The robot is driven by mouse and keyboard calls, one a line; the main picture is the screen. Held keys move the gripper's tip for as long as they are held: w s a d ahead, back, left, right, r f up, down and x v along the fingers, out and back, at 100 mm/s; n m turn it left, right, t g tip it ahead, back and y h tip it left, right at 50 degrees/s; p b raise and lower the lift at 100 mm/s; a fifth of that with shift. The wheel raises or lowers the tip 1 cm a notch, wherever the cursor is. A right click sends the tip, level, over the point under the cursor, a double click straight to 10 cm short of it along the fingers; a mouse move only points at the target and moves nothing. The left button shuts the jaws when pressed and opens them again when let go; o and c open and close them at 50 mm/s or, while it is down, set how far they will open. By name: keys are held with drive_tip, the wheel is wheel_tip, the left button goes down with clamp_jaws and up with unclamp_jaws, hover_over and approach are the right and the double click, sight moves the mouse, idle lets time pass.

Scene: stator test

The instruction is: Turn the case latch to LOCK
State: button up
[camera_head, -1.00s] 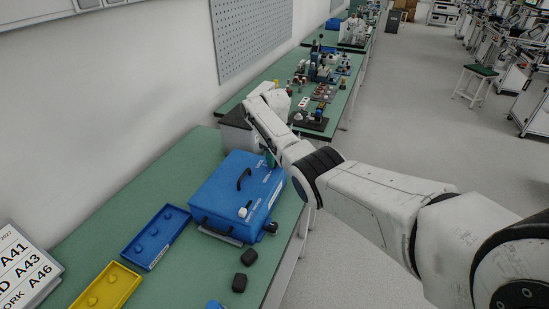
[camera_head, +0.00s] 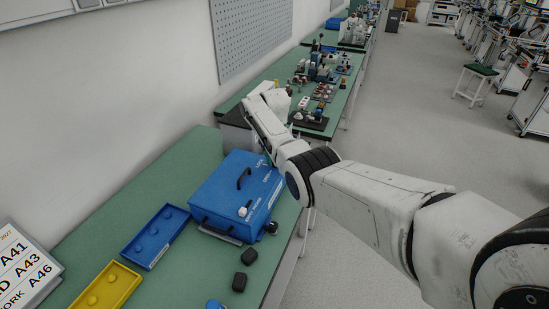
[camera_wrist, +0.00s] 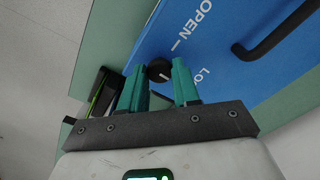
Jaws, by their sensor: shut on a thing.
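The blue case (camera_head: 225,205) stands on the green bench, lid down, with a black carry handle (camera_head: 243,178) on top. In the wrist view the case top (camera_wrist: 225,45) shows the word OPEN with a dash and a partly cut-off word starting "Lo". The round black case latch (camera_wrist: 159,70) sits at the case's edge, near these words. My gripper (camera_wrist: 157,80) has its two teal fingers on either side of the latch and is shut on it. I cannot tell clearly where the latch's mark points. In the head view my arm mostly hides the fingers and latch.
A blue tray (camera_head: 155,237) and a yellow tray (camera_head: 107,287) lie left of the case. Two small black blocks (camera_head: 239,282) lie in front of it. A bench with several devices (camera_head: 325,75) stands beyond. The wall borders the bench on the left.

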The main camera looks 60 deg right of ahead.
drive_tip(key=o, duration=1.1)
drive_tip(key=shift+c, duration=0.2)
wheel_tip(320, 180, up, 11)
drive_tip(key=b, duration=0.1)
drive_tip(key=shift+f, duration=0.1)
